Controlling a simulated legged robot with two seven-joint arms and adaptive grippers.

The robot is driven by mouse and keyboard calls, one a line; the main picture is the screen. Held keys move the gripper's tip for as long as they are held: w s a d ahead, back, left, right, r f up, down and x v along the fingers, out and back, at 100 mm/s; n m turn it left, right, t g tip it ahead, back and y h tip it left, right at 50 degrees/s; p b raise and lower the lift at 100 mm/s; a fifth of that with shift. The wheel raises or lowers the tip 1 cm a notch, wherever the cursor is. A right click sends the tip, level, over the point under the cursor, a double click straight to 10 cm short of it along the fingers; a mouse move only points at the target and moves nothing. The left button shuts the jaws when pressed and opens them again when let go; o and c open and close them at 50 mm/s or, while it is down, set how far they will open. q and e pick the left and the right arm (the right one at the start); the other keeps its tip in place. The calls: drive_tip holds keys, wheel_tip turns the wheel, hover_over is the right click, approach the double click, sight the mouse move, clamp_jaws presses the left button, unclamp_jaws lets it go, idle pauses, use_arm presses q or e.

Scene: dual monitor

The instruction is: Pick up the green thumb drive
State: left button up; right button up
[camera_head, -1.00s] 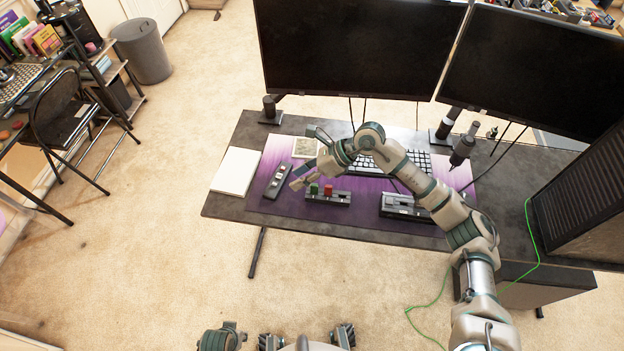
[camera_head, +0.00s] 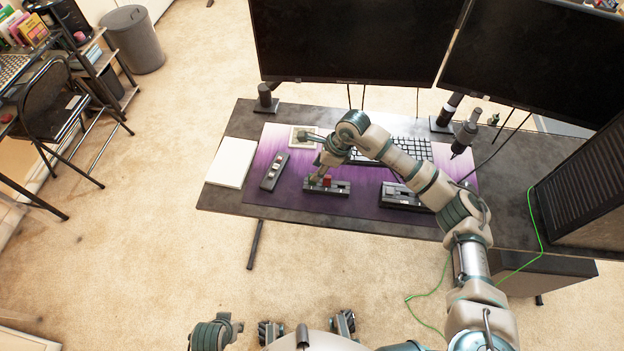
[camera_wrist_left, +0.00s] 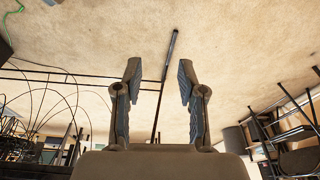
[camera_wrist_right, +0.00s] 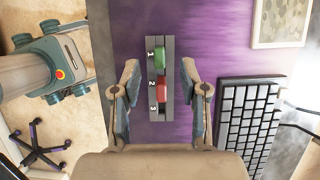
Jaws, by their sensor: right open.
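The green thumb drive (camera_wrist_right: 159,55) stands in a dark holder (camera_wrist_right: 160,121) at the slot marked 1. A red thumb drive (camera_wrist_right: 160,85) is at slot 2; it also shows in the head view (camera_head: 327,181). My right gripper (camera_wrist_right: 160,78) is open above the holder, its fingers on either side of it near the red drive. In the head view, my right gripper (camera_head: 317,173) hides the green drive. My left gripper (camera_wrist_left: 159,82) is open and empty, with only floor and furniture in its view.
The holder lies on a purple desk mat (camera_head: 285,201). A slim dark device (camera_head: 274,171) lies to its left and a dark box (camera_head: 403,196) to its right. A keyboard (camera_head: 405,150) lies behind. Two monitors (camera_head: 350,40) stand at the back.

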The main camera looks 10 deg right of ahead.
drive_tip(key=x, duration=0.4)
drive_tip(key=shift+d+f+b, duration=0.1)
drive_tip(key=shift+f+b, duration=0.2)
drive_tip(key=shift+b, duration=0.05)
drive_tip(key=shift+f, duration=0.35)
clamp_jaws()
